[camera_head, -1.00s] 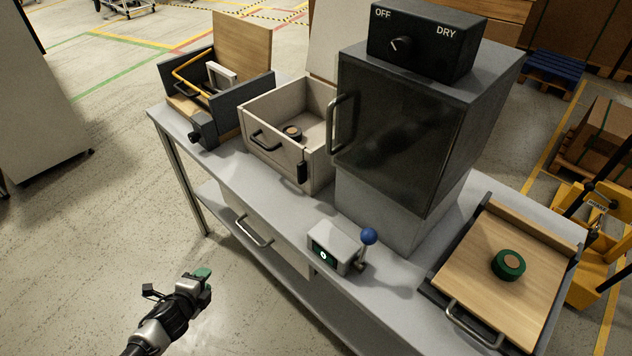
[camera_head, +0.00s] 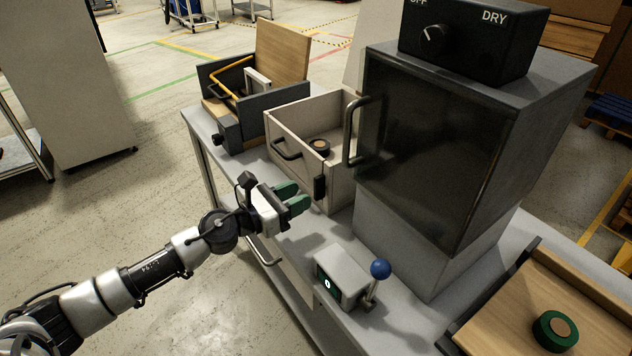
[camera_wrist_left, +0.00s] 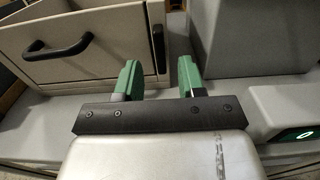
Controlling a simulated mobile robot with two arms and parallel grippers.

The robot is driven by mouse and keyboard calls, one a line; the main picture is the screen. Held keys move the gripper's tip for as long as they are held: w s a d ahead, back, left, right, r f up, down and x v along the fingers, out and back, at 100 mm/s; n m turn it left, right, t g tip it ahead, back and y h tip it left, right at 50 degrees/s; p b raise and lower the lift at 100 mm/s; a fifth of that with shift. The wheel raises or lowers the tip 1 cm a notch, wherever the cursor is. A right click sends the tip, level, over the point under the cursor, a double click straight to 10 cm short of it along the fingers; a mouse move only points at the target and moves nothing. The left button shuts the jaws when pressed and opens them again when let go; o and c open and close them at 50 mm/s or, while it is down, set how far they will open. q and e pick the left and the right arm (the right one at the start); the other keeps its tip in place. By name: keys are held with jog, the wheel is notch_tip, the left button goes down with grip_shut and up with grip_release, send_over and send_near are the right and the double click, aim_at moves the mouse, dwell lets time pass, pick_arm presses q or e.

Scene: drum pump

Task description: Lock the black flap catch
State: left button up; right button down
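The black flap catch (camera_head: 320,187) hangs upright on the front right corner of the pale open-topped box (camera_head: 284,173). In the left wrist view the catch (camera_wrist_left: 158,48) shows beyond the gap between my fingers. My left gripper (camera_head: 294,197) has green fingertips and is in front of the box, a little left of the catch and apart from it. In the left wrist view its fingers (camera_wrist_left: 159,78) are spread with nothing between them. My right gripper is not in view.
A grey device with a blue-knobbed lever (camera_head: 380,270) stands on the bench near my left gripper. A dark-doored cabinet (camera_head: 430,150) stands right of the box. The box has a black handle (camera_head: 287,151) and holds a round puck (camera_head: 320,147).

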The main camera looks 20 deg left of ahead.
aim_at(314, 188)
pick_arm(q)
jog(key=x, duration=0.5)
jog(key=shift+w+p, duration=0.1)
jog(key=shift+p, duration=0.2)
grip_shut()
